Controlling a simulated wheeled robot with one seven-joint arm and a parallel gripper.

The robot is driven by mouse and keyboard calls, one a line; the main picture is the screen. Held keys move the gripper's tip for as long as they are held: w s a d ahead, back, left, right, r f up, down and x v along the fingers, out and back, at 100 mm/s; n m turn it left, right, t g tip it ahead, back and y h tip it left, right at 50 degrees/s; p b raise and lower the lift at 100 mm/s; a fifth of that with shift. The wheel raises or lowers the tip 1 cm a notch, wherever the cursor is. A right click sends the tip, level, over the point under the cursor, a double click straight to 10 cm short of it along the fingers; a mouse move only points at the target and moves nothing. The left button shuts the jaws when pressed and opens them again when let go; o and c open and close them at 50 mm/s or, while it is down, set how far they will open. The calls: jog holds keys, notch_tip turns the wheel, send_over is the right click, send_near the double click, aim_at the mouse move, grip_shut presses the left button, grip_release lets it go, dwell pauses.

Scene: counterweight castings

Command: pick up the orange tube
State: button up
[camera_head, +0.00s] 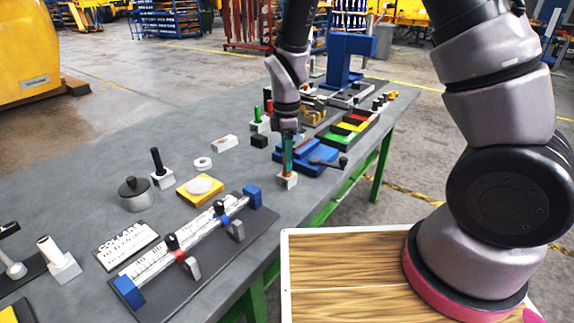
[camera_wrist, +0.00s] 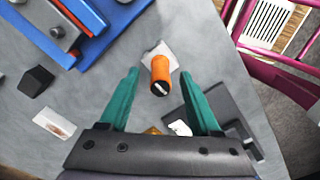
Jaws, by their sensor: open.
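The orange tube (camera_wrist: 160,70) stands on a small white block (camera_wrist: 155,50) in the wrist view, between my two green fingers and a little beyond their tips. In the head view the white block (camera_head: 287,181) sits near the right edge of the grey table, with the tube (camera_head: 285,169) largely covered by my fingers. My gripper (camera_head: 288,153) points down over the tube. In the wrist view my gripper (camera_wrist: 160,74) is open, with a gap on each side of the tube. I cannot tell whether the fingertips reach down beside it.
A blue vise (camera_head: 312,161) stands close beside the tube, also at the upper left of the wrist view (camera_wrist: 90,35). A black block (camera_head: 259,141) and a white block (camera_head: 224,143) lie to the left. A clamped ruler fixture (camera_head: 190,245) is in front. The table between is bare.

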jog(key=shift+f, duration=0.45)
jog(key=shift+c, duration=0.3)
grip_shut()
